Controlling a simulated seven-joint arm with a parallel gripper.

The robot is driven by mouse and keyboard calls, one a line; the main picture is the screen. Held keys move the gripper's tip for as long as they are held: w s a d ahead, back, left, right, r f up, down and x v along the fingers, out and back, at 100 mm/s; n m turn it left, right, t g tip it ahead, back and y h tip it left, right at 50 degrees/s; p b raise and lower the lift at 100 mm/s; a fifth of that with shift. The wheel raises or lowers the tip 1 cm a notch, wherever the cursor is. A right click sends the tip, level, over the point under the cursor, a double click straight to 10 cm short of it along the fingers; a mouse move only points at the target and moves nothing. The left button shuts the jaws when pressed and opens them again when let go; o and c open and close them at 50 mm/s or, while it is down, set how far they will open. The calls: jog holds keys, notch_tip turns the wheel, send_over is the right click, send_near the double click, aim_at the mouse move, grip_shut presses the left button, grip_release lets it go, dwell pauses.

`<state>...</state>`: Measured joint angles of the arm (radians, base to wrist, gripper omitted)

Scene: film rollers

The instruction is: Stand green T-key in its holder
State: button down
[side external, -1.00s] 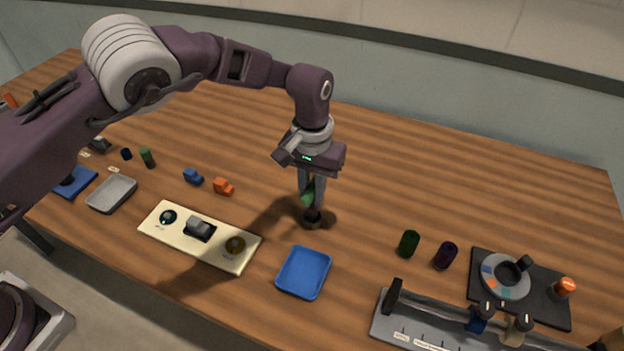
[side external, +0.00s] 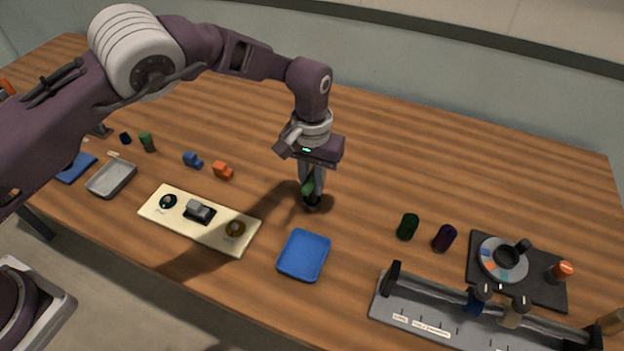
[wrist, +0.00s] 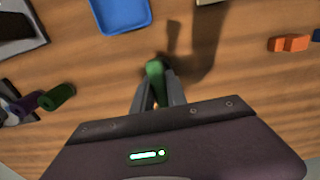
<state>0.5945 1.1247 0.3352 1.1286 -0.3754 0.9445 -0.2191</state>
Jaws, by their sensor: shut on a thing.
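The green T-key (side external: 308,187) is between the fingers of my gripper (side external: 311,190), which is shut on it. The key also shows in the wrist view (wrist: 154,69), between the two grey fingers (wrist: 157,95). A small dark round holder (side external: 312,206) stands on the table right below the fingertips. The key's lower end is at the holder, but I cannot tell whether it is inside or just above it. The holder is hidden in the wrist view.
A blue tray (side external: 303,256) lies in front of the holder, and a cream panel (side external: 185,229) to its left. Orange (side external: 223,170) and blue (side external: 192,160) blocks lie left. The table behind is clear.

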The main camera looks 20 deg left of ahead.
jog(key=shift+f, duration=0.2)
jog(key=c, duration=1.3)
grip_release()
jog(key=shift+o, duration=0.5)
jog(key=o, duration=0.3)
jog(key=shift+o, duration=0.2)
jog(key=shift+r, duration=0.15)
jog(key=shift+r, duration=3.4)
